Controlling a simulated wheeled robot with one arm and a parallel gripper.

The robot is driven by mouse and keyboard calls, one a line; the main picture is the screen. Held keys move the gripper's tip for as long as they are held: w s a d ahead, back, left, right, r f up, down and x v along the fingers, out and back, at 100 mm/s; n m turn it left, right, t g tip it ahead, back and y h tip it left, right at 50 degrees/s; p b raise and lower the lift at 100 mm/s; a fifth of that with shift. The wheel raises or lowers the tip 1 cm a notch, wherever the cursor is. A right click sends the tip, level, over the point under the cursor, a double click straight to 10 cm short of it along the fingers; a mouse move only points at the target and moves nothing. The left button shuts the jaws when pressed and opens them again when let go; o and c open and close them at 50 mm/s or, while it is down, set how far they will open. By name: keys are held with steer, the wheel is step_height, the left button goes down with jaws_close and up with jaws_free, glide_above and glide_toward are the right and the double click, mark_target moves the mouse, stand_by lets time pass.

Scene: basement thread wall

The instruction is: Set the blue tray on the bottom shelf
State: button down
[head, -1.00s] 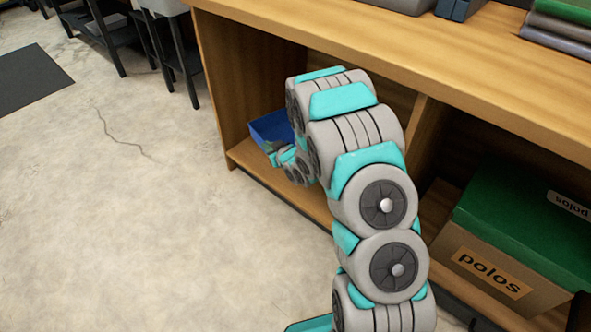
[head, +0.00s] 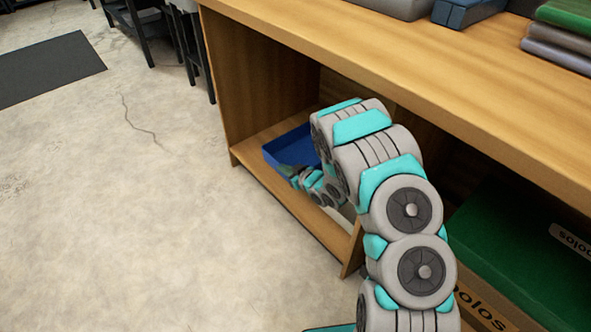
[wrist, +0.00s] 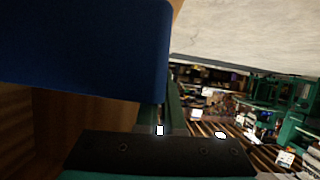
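The blue tray (head: 290,148) is inside the left lower compartment of the wooden shelf unit, over the bottom shelf (head: 277,192). My gripper (head: 302,178) is at the tray's near right side and appears shut on its edge. In the wrist view the blue tray (wrist: 85,50) fills the upper left, close against the gripper (wrist: 168,115). The fingertips are largely hidden by the tray. I cannot tell whether the tray's underside touches the shelf board.
The wooden top (head: 400,45) overhangs my arm. Stools (head: 190,40) stand at the back left; the floor (head: 110,220) left is clear.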

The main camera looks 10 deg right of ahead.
steer(key=shift+f+b, duration=1.75)
steer(key=shift+f, duration=2.25)
steer(key=c, duration=1)
jaws_free()
steer(key=shift+o, duration=0.2)
steer(key=shift+r, duration=0.15)
